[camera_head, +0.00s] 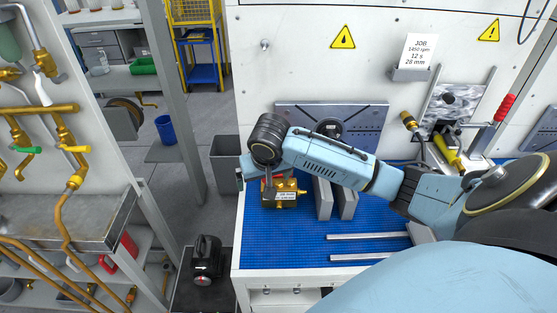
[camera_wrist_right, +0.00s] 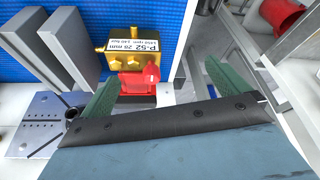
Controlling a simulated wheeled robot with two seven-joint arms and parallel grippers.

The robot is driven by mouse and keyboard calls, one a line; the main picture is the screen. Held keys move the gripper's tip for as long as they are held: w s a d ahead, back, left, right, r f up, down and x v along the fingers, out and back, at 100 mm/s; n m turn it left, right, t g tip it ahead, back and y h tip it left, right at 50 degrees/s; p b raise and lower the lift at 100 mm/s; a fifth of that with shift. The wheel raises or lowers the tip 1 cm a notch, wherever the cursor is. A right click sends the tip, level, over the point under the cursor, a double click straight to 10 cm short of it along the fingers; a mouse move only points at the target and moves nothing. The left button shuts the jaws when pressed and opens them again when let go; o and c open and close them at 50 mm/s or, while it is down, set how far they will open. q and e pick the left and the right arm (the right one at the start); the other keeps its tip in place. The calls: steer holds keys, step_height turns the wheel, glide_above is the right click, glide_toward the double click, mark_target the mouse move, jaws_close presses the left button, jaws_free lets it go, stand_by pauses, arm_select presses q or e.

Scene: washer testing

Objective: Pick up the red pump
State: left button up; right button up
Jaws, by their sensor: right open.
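The red pump (camera_head: 285,199) stands on the blue mat near its left side, partly hidden by my right arm in the head view. In the right wrist view the red pump (camera_wrist_right: 137,82) shows a red front, a gold body and a white label reading P-52, 28 mm. My right gripper (camera_head: 266,181) is just above and beside it, on its back side. In the wrist view my right gripper (camera_wrist_right: 160,72) has its green fingers spread wide, with the red part between their lines, closer to the left finger. Nothing is held. My left gripper is out of view.
Two upright grey blocks (camera_head: 334,199) stand right of the pump. Thin metal rails (camera_head: 370,236) lie on the mat (camera_head: 282,249). A grey bin (camera_head: 225,163) is left of the bench. A job card (camera_head: 418,50) is on the back wall. The mat's front left is clear.

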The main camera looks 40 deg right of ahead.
steer(key=w+d+r+m+h, duration=0.1)
steer(key=w+d+r+m, duration=0.2)
steer(key=d+r, duration=0.4)
steer(key=shift+m, duration=0.3)
steer(key=shift+d+p+x, duration=0.1)
steer(key=shift+d+x, duration=0.1)
steer(key=shift+x, duration=1.85)
steer(key=shift+d+p+x, duration=0.15)
steer(key=shift+d+x, duration=0.1)
steer(key=shift+x, duration=1.75)
steer(key=shift+d+p+x, duration=0.1)
steer(key=shift+d+x, duration=0.1)
steer(key=shift+x, duration=1.85)
steer(key=shift+w+r, duration=0.15)
steer(key=shift+r, duration=0.05)
